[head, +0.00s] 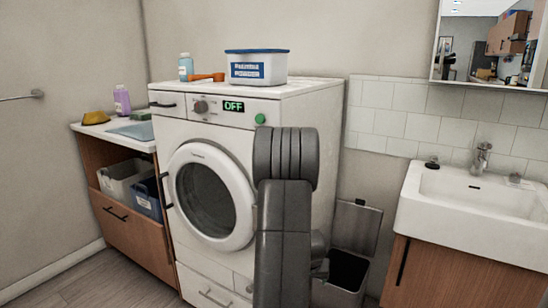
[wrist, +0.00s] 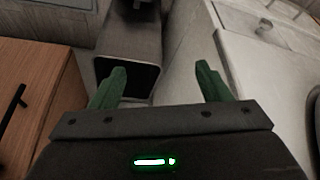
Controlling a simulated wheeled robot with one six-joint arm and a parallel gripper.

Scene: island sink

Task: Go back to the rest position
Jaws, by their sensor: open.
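My gripper (wrist: 158,82) shows in the wrist view with its two green fingers spread apart and nothing between them. Beyond the fingers is the dark opening of a grey bin. In the head view my grey arm rises in front of the right side of the washing machine (head: 170,195), and my gripper itself is not visible there. The washing machine's round door is closed, and its display reads OFF.
A bin (head: 345,272) with its lid up stands between the washer and the sink (head: 480,210). A lidded container (head: 257,68) and a blue bottle (head: 186,66) stand on the washer. A counter with baskets (head: 123,180) is at left. Floor shows at lower left.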

